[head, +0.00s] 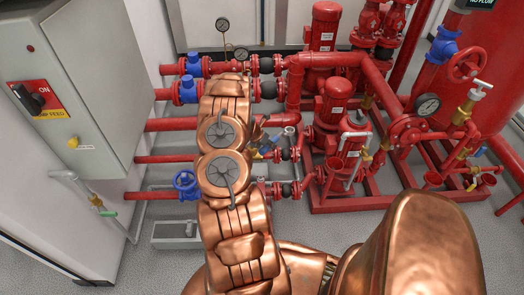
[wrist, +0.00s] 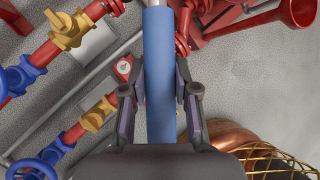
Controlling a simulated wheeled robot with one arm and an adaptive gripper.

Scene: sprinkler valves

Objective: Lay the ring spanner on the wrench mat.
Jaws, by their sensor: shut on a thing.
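My gripper (wrist: 160,100) is shut on a long blue bar (wrist: 158,60) in the wrist view, one finger on each side. The bar looks like the handle of the ring spanner. It runs up out of the top of the picture, and its ring end is not seen. In the head view my copper arm reaches forward over the pipes, and my gripper (head: 264,143) is small and partly hidden beside it. I cannot make out the wrench mat in either view.
Red pipes with blue valves (head: 186,184) lie left of and under my arm. Red pumps (head: 333,100) on a red frame stand right. A grey cabinet (head: 75,85) stands left. A grey tray (head: 175,242) lies on the floor. Open floor (head: 420,245) shows at front right.

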